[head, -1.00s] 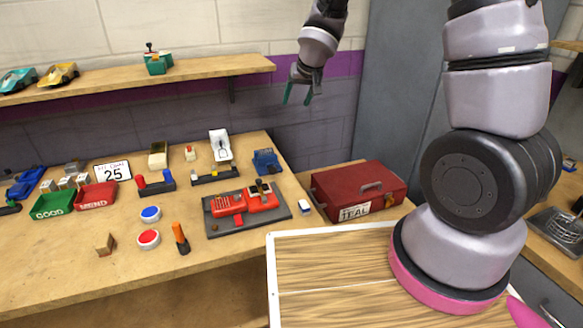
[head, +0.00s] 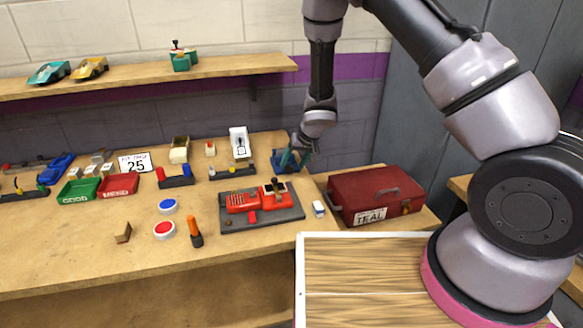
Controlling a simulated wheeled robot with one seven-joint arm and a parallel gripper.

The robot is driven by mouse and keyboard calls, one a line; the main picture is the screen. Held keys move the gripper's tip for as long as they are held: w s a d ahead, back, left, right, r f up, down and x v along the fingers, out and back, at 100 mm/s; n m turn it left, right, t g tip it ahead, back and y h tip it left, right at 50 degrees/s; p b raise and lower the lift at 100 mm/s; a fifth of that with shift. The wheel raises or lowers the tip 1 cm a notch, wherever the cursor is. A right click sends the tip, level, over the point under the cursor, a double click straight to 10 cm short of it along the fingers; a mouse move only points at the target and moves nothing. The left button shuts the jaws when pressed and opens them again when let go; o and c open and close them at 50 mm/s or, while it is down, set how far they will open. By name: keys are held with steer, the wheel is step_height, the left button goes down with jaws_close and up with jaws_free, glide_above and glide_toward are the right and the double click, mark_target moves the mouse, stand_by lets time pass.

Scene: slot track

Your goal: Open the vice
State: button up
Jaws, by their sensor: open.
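A small blue block-like device (head: 278,160), which looks like the vice, sits at the back right of the workbench in the head view. My gripper (head: 293,158) is open, pointing down right at the vice, with its teal fingers overlapping the vice's right side in the picture. The gripper and arm hide part of the vice. I cannot tell whether the fingers touch it or whether its jaws are open.
A red slot car (head: 258,198) lies on a dark plate in front of the vice. A red toolbox (head: 376,194) stands to the right. A white stand (head: 239,142) is to the left. Trays, buttons and a screwdriver (head: 196,233) occupy the left bench. A shelf (head: 150,76) runs above.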

mark_target(287, 168)
steer(key=shift+x, duration=1.4)
steer(key=shift+c, duration=0.3)
jaws_close()
steer(key=shift+a+h, duration=0.15)
steer(key=shift+h, duration=0.15)
steer(key=h, duration=0.1)
steer(key=n+t+h, duration=0.1)
steer(key=h, duration=0.1)
steer(key=shift+s+a, duration=0.2)
steer(key=shift+a, duration=0.2)
steer(key=shift+a+f+n+t+h, duration=0.15)
steer(key=shift+t+h, duration=0.25)
steer(key=shift+h, duration=0.75)
steer(key=shift+a+n+t+h, duration=0.1)
steer(key=shift+n+t+h, duration=0.25)
steer(key=shift+h, duration=0.8)
